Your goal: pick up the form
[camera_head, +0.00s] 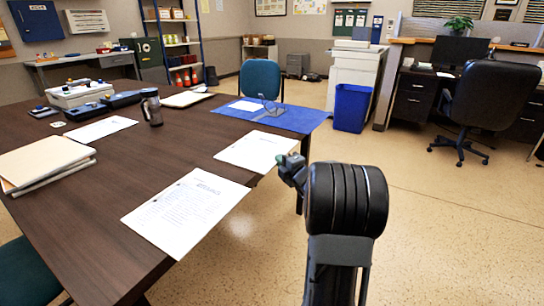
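Several white paper sheets lie flat on the brown table, and I cannot tell which one is the form. The nearest printed sheet (187,212) lies by the table's right edge. A second sheet (254,151) lies beyond it, close to my gripper in the picture. A third sheet (99,130) lies farther left. A small paper (246,106) is on the blue mat (300,119). My gripper (291,168) shows small and partly hidden behind my black arm, at the table's right edge. Its fingers are too small to read, and I see nothing held.
The brown table (150,159) also bears a folder stack (45,162), a dark mug (152,107), a clipboard (185,99) and a white device (79,94). A teal chair (261,78) stands behind it. A blue bin (351,108) and black office chair (488,100) stand right. Floor at right is clear.

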